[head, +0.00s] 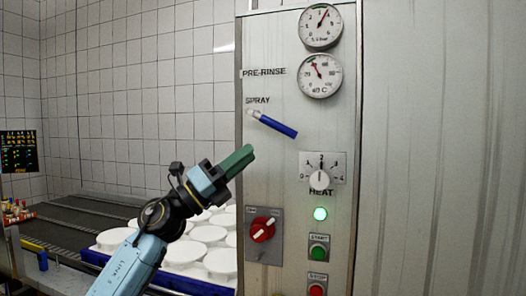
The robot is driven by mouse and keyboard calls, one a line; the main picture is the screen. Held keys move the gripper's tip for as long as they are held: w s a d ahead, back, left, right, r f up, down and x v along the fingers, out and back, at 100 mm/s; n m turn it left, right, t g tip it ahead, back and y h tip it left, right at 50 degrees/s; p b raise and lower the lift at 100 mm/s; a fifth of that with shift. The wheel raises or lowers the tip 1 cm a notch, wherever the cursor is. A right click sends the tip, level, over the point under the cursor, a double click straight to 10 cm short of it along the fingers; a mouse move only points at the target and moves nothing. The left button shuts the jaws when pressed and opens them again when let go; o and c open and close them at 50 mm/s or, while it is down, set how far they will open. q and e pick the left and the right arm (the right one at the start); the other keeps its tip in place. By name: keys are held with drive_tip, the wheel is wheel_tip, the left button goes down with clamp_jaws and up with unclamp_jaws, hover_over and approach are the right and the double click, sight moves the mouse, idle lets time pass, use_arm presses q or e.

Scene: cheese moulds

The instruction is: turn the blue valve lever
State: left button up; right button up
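The blue valve lever (278,126) is on the steel panel below the label SPRAY. Its pale metal stem starts at the upper left, and its blue grip slopes down to the right. My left gripper (246,152) comes in from the lower left with its green fingers pointing up and right. In the picture the fingertips are below and left of the lever, with a visible gap between them. The fingers overlap in this view, so I cannot tell whether they are open or shut. My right gripper is not in view.
The steel panel (290,60) also carries two round gauges (320,76), a HEAT knob (320,178), a red rotary switch (262,230), a green START button (318,252) and a red button (316,289). White round moulds (184,252) fill a blue tray behind my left arm.

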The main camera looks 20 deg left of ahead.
use_arm(q)
drive_tip(key=v, duration=0.2)
drive_tip(key=shift+s+a+f, duration=0.1)
drive_tip(key=shift+s+f, duration=0.05)
drive_tip(key=shift+f, duration=0.05)
idle(0.3)
